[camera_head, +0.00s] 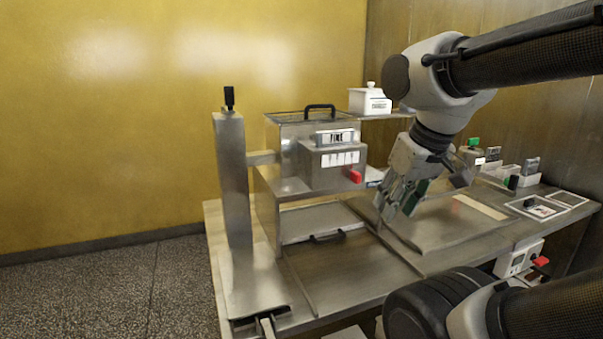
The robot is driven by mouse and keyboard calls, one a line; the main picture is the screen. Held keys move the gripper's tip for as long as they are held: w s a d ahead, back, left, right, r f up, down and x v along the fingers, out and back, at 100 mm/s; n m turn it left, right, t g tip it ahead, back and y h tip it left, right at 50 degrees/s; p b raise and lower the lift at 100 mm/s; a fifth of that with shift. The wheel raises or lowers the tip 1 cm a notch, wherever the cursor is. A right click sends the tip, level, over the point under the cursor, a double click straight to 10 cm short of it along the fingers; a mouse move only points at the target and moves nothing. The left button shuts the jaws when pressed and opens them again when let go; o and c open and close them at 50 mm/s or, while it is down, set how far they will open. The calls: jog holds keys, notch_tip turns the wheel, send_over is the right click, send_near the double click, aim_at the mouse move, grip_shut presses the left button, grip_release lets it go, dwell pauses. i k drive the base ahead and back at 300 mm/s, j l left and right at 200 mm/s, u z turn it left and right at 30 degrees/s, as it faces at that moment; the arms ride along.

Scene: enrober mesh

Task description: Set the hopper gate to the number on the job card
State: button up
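A steel machine box (310,172) stands mid-bench, with a white plate (341,158) of dark marks on its front and a red knob (354,176) at its lower right. I cannot tell for sure whether this is the hopper gate, and its marks are too small to read. A framed card (538,208) lies flat at the right of the bench; it may be the job card, but its print is unreadable. My gripper (398,212) points down over the bench, right of the red knob and apart from it. Its finger gap is unclear, with a dark green part beside the fingers.
A steel post (233,180) with a black handle stands at the left. A white lidded container (370,100) sits on a shelf behind. Green-topped and grey items (474,150) stand at the back right. A device with a red lever (520,260) is at the front right.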

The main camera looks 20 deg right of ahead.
aim_at(356, 177)
jog(key=k+j+z, duration=0.3)
jog(key=k+z, duration=0.3)
jog(key=k, duration=0.25)
